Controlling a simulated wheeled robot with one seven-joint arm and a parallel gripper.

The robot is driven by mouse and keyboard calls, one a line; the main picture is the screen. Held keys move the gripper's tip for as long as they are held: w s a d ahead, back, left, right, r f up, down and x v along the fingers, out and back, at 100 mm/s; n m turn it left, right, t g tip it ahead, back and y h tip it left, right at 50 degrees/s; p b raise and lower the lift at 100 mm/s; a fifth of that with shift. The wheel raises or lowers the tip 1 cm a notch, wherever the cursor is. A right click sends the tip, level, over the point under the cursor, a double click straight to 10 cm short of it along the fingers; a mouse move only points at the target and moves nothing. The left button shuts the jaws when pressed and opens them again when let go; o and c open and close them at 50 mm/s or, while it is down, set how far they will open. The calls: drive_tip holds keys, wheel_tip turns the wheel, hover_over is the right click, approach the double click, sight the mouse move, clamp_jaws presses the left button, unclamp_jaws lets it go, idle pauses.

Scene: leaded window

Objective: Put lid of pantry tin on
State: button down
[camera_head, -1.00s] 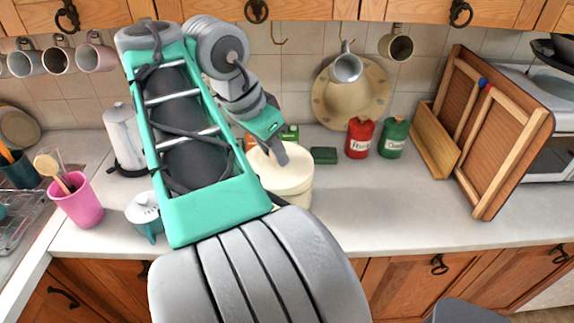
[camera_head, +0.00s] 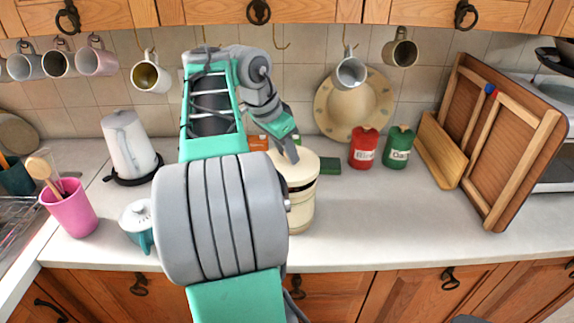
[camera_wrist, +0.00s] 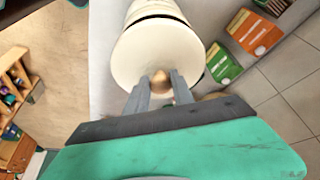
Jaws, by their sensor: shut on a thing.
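The cream pantry tin (camera_head: 301,215) stands upright on the counter, partly hidden by my arm. Its round cream lid (camera_head: 305,168) is at its top, and the lid's broad face fills the middle of the wrist view (camera_wrist: 140,55). A dark band shows beneath the lid's rim in both views; I cannot tell whether it is a gap or a marking. My gripper (camera_head: 291,154) reaches down onto the lid from the upper left. In the wrist view my gripper (camera_wrist: 161,88) is shut on the lid's small brown knob (camera_wrist: 160,77).
Small boxes (camera_wrist: 255,33) lie close behind the tin. A teal-and-white pot (camera_head: 137,222) and kettle (camera_head: 128,143) are left.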

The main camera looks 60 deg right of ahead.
sight(287, 161)
drive_tip(key=f, duration=0.3)
drive_tip(key=shift+d+f+b, duration=0.2)
drive_tip(key=shift+d+b, duration=0.05)
drive_tip(key=shift+b, duration=0.15)
drive_tip(key=shift+a+f, duration=0.15)
drive_tip(key=c, duration=1.1)
unclamp_jaws()
